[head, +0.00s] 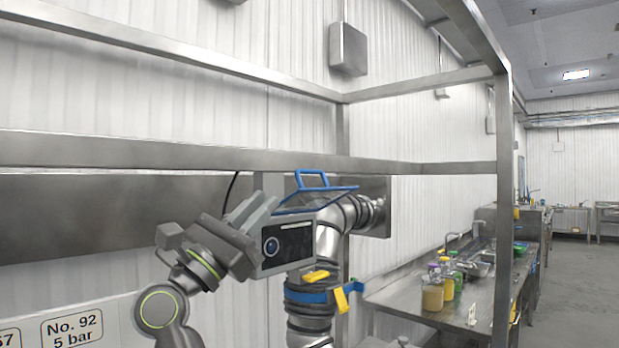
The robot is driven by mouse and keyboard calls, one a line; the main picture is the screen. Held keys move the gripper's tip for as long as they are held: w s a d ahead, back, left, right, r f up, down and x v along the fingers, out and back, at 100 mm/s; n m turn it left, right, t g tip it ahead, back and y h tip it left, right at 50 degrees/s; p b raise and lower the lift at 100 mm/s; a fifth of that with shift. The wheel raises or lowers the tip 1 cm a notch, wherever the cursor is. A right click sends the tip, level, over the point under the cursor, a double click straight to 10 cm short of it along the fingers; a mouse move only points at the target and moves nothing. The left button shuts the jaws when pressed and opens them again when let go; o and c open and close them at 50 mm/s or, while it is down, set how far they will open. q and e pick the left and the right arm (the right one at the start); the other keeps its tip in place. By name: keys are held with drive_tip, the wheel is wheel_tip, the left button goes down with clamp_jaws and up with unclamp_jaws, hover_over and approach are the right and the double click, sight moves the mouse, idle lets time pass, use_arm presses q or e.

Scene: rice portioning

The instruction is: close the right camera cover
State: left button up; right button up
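The right camera (286,246) is a grey box with a dark front face and a round lens at its left. Its cover (318,199), a clear panel in a blue frame with a blue loop handle (312,180), stands open above the box, tilted up, so the lens is exposed. My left gripper is not in view.
Steel frame bars (190,153) run across behind and above the camera. A thick metal pipe (335,228) with a blue clamp and yellow levers (341,299) passes behind and below it. A steel counter (400,295) with several jars (433,296) stands at the right.

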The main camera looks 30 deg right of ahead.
sight(310, 172)
drive_tip(key=s+a+r+m+y, duration=0.5)
drive_tip(key=a+r+y, duration=0.1)
drive_tip(key=a+y, duration=0.15)
drive_tip(key=shift+g+y, duration=0.35)
drive_tip(key=shift+g, duration=0.15)
drive_tip(key=p+x, duration=0.5)
drive_tip(key=x, duration=1.1)
drive_tip(key=shift+d+p, duration=0.3)
drive_tip(key=shift+d, duration=0.05)
drive_tip(key=shift+w+d, duration=0.15)
drive_tip(key=shift+d, duration=0.45)
drive_tip(key=shift+a, duration=0.1)
clamp_jaws()
